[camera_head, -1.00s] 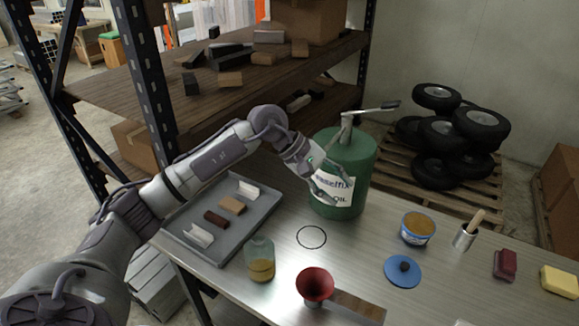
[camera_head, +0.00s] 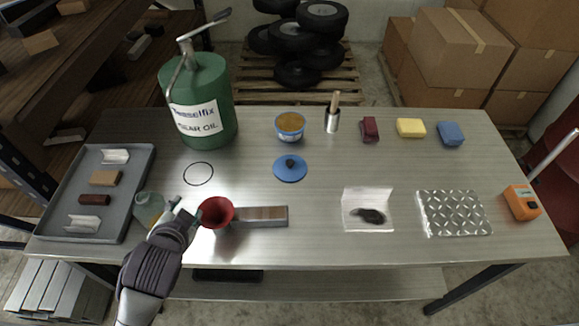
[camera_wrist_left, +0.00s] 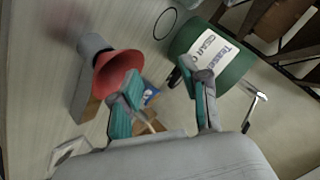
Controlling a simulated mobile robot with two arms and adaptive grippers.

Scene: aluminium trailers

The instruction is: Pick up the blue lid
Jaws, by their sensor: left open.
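The blue lid (camera_head: 281,174) lies flat on the metal table, with a dark knob on top. It is in front of an open blue-and-white tub (camera_head: 290,128) with tan contents. My left gripper (camera_head: 184,210) is open near the front left of the table, between the small bottle (camera_head: 148,208) and the red funnel (camera_head: 216,211), left of and nearer than the lid. Nothing shows between its fingers (camera_wrist_left: 160,80) that I can tell is held. I cannot make out the lid in the left wrist view. My right gripper is out of view.
A green oil canister (camera_head: 205,95) stands at the back left. A grey tray (camera_head: 130,215) with small blocks is at the left. Bare tabletop surrounds the lid's right side.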

